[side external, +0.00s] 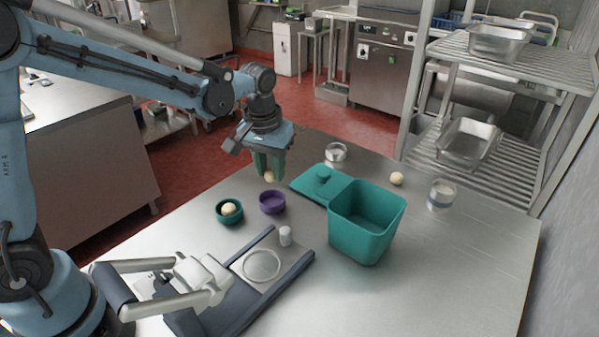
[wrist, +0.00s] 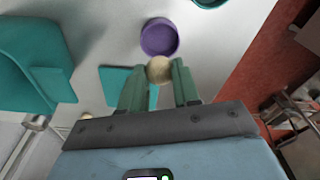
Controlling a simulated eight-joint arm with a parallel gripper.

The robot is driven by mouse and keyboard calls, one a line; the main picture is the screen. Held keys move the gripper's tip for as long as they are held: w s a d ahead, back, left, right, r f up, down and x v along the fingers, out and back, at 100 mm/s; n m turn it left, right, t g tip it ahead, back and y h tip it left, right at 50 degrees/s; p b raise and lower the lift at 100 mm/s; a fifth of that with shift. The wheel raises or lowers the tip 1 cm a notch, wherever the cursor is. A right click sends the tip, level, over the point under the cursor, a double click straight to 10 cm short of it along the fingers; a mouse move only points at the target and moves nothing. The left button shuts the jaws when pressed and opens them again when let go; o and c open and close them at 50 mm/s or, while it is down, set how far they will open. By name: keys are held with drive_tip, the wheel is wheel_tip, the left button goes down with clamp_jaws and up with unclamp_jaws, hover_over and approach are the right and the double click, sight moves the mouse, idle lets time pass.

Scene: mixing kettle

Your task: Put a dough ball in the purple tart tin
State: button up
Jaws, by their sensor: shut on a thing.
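My gripper (side external: 268,175) is shut on a pale dough ball (side external: 269,177) and holds it above the table, behind the purple tart tin in the side view. In the wrist view the ball (wrist: 160,70) sits between the green fingertips (wrist: 159,80). The round purple tart tin (side external: 272,202) stands on the table and looks empty; in the wrist view it (wrist: 159,37) lies just beyond the ball. A teal tin (side external: 229,217) to its left holds another dough ball (side external: 229,208). A further dough ball (side external: 397,178) lies at the right of the table.
A teal square tub (side external: 361,226) stands right of the tins, with its teal lid (side external: 318,184) beside it. A dark press-like device (side external: 250,285) lies in front. A glass bowl (side external: 336,152) and a white-and-blue container (side external: 441,194) stand farther off. The table's right front is clear.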

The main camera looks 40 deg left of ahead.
drive_tip(key=shift+s+f, duration=0.1)
drive_tip(key=shift+f, duration=2.1)
drive_tip(key=shift+f, duration=0.35)
drive_tip(key=o, duration=1.5)
drive_tip(key=shift+r, duration=3.5)
